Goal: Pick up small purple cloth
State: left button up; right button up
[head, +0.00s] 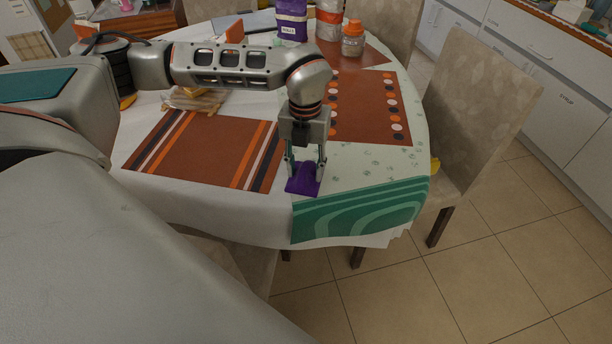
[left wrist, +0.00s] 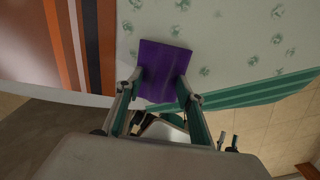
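The small purple cloth (head: 302,180) lies on the white tablecloth near the table's front edge, between the striped brown placemat and the green runner. It also shows in the left wrist view (left wrist: 163,68), roughly square and slightly tilted. My left gripper (head: 304,170) points down right over the cloth, with its fingers apart. In the left wrist view the fingertips (left wrist: 160,84) are on either side of the cloth's lower part. I cannot tell whether they touch it. My right gripper is not in view.
A striped brown placemat (head: 200,150) lies left and a dotted brown placemat (head: 368,105) lies behind right. A green patterned runner (head: 360,212) hangs over the front edge. An orange-capped bottle (head: 352,40) and other containers stand at the back. A chair (head: 475,95) stands at the right.

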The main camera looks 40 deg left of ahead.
pick_arm(q)
grip_shut()
jog(key=shift+r, duration=0.3)
notch_tip(320, 180, up, 13)
jog(key=p, duration=0.2)
notch_tip(320, 180, up, 6)
send_over(306, 167)
jog(key=shift+s+r+p, duration=0.15)
jog(key=shift+r+p, duration=0.05)
jog(key=shift+p, duration=0.2)
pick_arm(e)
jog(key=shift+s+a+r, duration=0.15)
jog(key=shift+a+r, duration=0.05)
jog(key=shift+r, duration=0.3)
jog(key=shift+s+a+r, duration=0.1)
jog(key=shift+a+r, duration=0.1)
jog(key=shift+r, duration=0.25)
